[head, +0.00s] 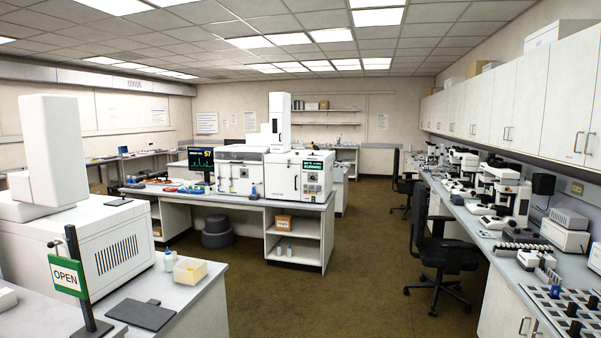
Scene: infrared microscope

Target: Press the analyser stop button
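A white analyser (285,183) stands on the island bench in the middle of the room, some way ahead. Its right-hand unit has a lit green display (313,165) with small controls below it. The controls are too small for me to tell which one is the stop button. My gripper is not in view.
A near bench (192,300) with a white instrument (105,255) and a green OPEN sign (66,276) fills the left foreground. A microscope counter (470,222) runs along the right wall. A black chair (440,255) stands beside it. Brown floor (340,285) is clear between the benches.

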